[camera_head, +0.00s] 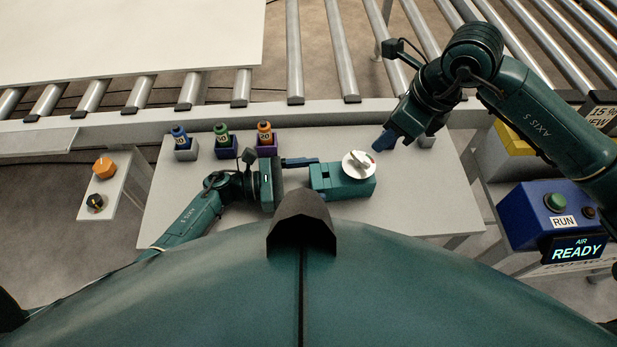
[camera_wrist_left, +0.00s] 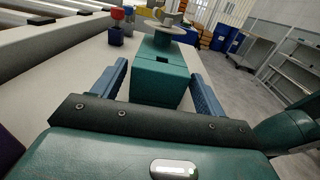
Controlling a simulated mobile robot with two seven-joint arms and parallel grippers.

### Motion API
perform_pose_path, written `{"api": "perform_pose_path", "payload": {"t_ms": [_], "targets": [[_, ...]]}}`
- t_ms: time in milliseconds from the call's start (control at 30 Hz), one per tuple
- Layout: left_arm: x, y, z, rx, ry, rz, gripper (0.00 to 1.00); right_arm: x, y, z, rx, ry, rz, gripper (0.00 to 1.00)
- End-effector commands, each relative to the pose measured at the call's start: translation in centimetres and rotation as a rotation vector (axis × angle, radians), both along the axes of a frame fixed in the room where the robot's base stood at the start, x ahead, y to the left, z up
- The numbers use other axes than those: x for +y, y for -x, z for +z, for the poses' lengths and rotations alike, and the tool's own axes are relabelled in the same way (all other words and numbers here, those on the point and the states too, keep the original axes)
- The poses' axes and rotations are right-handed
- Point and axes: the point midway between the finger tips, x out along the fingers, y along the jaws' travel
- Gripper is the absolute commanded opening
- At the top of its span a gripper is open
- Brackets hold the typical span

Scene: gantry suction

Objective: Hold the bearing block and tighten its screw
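The teal bearing block (camera_head: 342,184) lies on the grey table, right of its middle. A white dial with a raised grip and a small red mark (camera_head: 358,164) sits on its right part. The block also shows ahead in the left wrist view (camera_wrist_left: 158,82). I cannot make out a screw. My left gripper (camera_head: 313,174) is at the block's left end. Its blue fingers are apart, one either side of the block's near end in the wrist view, with a gap at the left finger. My right gripper (camera_head: 384,140) hangs up and right of the dial; its finger gap is unclear.
Blue (camera_head: 179,137), green (camera_head: 221,134) and orange (camera_head: 264,132) capped pieces stand in holders at the table's back left. A control box with a READY display (camera_head: 576,248) is at the right. A roller conveyor (camera_head: 345,60) runs behind.

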Motion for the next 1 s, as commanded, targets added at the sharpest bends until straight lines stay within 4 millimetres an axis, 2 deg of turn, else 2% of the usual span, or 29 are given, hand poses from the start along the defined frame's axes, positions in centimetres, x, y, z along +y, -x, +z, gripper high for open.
{"api": "perform_pose_path", "payload": {"t_ms": [67,667,700,800,1000], "targets": [[0.02,0.01,-0.01,0.000,0.000,0.000,0.66,0.00,0.00,0.00,0.000,0.000,0.000,0.36],[0.05,0.02,-0.02,0.000,0.000,0.000,0.17,0.00,0.00,0.00,0.000,0.000,0.000,0.36],[0.05,0.02,-0.02,0.000,0.000,0.000,0.63,0.00,0.00,0.00,0.000,0.000,0.000,0.36],[0.05,0.02,-0.02,0.000,0.000,0.000,0.71,0.00,0.00,0.00,0.000,0.000,0.000,0.36],[0.05,0.02,-0.02,0.000,0.000,0.000,0.71,0.00,0.00,0.00,0.000,0.000,0.000,0.36]]}}
